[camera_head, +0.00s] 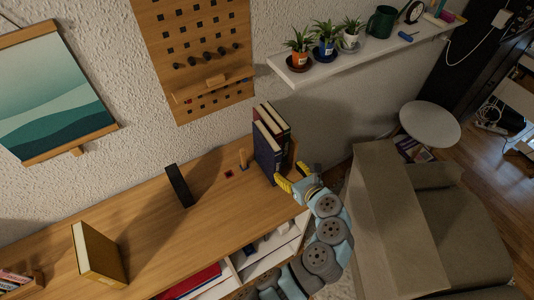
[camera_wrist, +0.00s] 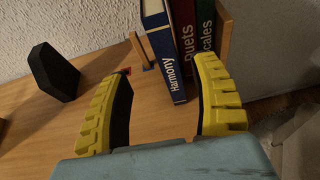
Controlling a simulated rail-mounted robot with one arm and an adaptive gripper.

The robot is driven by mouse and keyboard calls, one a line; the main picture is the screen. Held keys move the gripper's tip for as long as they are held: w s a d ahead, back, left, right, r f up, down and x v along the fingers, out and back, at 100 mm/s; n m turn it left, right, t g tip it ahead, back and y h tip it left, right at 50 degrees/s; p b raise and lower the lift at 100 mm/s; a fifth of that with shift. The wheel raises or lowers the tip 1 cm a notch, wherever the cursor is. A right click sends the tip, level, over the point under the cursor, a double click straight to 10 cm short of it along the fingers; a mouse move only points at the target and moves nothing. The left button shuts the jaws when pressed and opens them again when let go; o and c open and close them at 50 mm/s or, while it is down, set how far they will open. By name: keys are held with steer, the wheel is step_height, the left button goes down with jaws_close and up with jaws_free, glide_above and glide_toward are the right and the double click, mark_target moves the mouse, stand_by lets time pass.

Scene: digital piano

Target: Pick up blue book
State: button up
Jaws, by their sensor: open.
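The blue book (camera_wrist: 158,42), with "Harmony" on its spine, stands upright on the wooden top at the left end of a short row. In the head view the blue book (camera_head: 267,152) stands at the right end of the wooden top. My gripper (camera_head: 292,177) is open, with yellow fingers, close in front of the row. In the wrist view the open gripper (camera_wrist: 168,75) has the blue book's spine beyond and between its fingertips. Nothing is between the fingers. The book's lower spine shows; its far side is hidden.
A red book (camera_wrist: 184,20) "Duets" and a dark book (camera_wrist: 205,25) "Scales" stand right beside it, before a wooden end support (camera_wrist: 223,40). A black block (camera_head: 179,185) and a yellow book (camera_head: 99,254) stand further left. A wall shelf (camera_head: 350,60) with plants hangs above.

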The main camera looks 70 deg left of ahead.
mark_target(277, 161)
steer(key=x, duration=0.7)
steer(key=shift+a+p, duration=0.3)
steer(key=x, duration=0.3)
steer(key=shift+w+a+r, duration=0.15)
steer(key=shift+w+a, duration=0.1)
steer(key=shift+p+x, duration=0.3)
steer(key=shift+x, duration=0.6)
jaws_close()
